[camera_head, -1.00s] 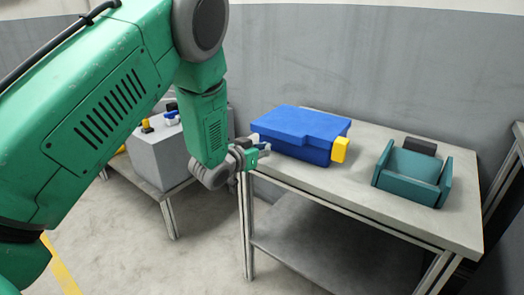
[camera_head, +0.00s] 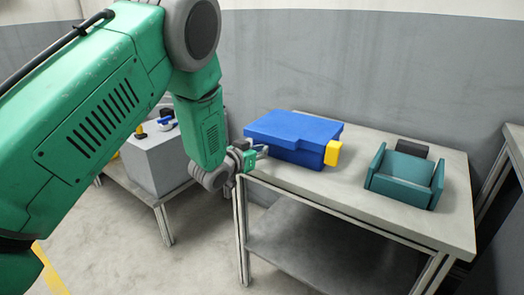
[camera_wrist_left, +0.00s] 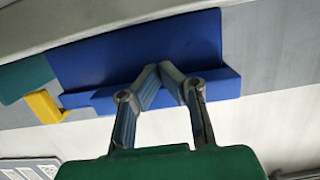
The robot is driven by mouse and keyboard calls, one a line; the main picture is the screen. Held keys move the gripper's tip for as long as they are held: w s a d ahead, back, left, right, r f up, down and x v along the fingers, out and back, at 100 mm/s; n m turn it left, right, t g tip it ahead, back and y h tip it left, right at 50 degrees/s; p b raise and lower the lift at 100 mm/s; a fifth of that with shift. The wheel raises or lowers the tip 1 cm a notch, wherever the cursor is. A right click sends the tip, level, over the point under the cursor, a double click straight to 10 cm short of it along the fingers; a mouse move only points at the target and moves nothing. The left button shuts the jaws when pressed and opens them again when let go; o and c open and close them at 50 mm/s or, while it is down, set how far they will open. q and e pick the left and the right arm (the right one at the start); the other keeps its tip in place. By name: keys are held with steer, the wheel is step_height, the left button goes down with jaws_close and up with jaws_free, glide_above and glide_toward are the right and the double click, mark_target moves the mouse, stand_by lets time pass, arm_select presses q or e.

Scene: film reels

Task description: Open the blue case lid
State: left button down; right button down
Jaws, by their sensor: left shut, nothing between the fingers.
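The blue case (camera_head: 295,137) sits on the grey table, its broad lid lying flat on top and looking closed. A yellow block (camera_head: 333,153) sticks out at its right side. My left gripper (camera_head: 264,151) is at the case's left front, just below the lid's edge. In the left wrist view, the fingers (camera_wrist_left: 159,78) are together with nothing between them, and their tips overlap the lower edge of the blue lid (camera_wrist_left: 140,45). I cannot tell whether they touch the case. My right gripper is not in view.
A teal open holder (camera_head: 405,178) with a dark block (camera_head: 412,148) behind it stands on the right of the table (camera_head: 350,210). A grey box (camera_head: 158,160) with small items on top is on a lower table at left. A wall is behind.

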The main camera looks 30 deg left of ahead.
arm_select(q)
steer(key=shift+s, duration=0.15)
step_height(320, 180, up, 6)
steer(key=w+p, duration=0.1)
steer(key=p, duration=0.4)
steer(key=shift+w+r, duration=0.2)
steer(key=shift+w, duration=0.15)
steer(key=shift+w+d+r+p, duration=0.1)
steer(key=shift+w+r+p, duration=0.45)
steer(key=shift+r, duration=0.15)
steer(key=shift+w+a+r+p, duration=0.1)
steer(key=shift+w+r+p, duration=0.3)
steer(key=shift+r+p, duration=0.25)
steer(key=shift+w+d+r+p, duration=0.1)
steer(key=shift+w+r+p, duration=0.4)
steer(key=shift+r, duration=0.3)
